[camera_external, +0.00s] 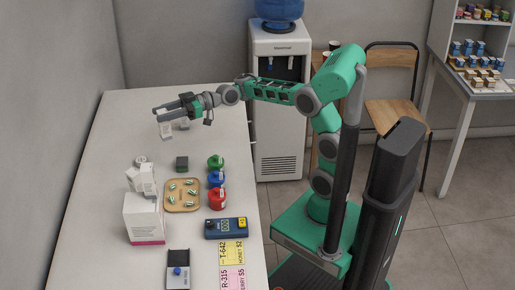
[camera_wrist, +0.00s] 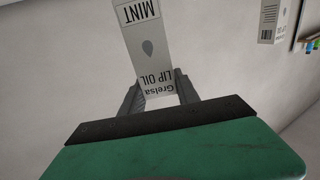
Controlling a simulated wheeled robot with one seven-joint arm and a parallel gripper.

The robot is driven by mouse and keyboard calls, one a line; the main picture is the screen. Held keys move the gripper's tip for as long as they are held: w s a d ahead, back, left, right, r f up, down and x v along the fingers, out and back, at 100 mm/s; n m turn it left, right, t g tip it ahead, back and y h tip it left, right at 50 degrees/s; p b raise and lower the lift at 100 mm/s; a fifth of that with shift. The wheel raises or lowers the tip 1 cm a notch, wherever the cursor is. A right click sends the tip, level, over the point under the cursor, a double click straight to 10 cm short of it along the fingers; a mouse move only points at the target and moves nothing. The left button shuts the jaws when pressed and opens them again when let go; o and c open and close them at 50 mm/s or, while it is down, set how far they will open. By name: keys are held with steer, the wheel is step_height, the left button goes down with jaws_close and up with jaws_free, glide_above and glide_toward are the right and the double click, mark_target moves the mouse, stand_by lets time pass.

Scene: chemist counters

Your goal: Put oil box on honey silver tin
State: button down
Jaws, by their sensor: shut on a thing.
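My gripper (camera_external: 158,110) is above the far part of the counter, its fingers pointing left. In the wrist view the oil box (camera_wrist: 149,50) reads "Grelsa LIP OIL MINT" and sits between the two fingers (camera_wrist: 158,96). A small round silvery item (camera_external: 141,160) stands nearer on the counter. I cannot read a honey label on either, so I cannot tell which is the honey silver tin.
Another white box (camera_wrist: 273,20) shows in the wrist view. The far counter is mostly clear.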

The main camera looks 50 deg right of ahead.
steer(key=shift+w+a+f, duration=0.9)
steer(key=shift+w+f, duration=0.9)
steer(key=shift+f, duration=0.3)
steer(key=shift+w+a+f, duration=0.95)
steer(key=shift+w+f, duration=0.85)
steer(key=shift+f, duration=0.3)
steer(key=shift+w+a+f, duration=0.9)
steer(key=shift+w+f, duration=0.9)
steer(key=shift+f, duration=0.3)
steer(key=c, duration=0.9)
jaws_free()
steer(key=shift+p, duration=0.3)
steer(key=v, duration=1.2)
steer(key=shift+r+b, duration=0.15)
steer(key=shift+b, duration=0.25)
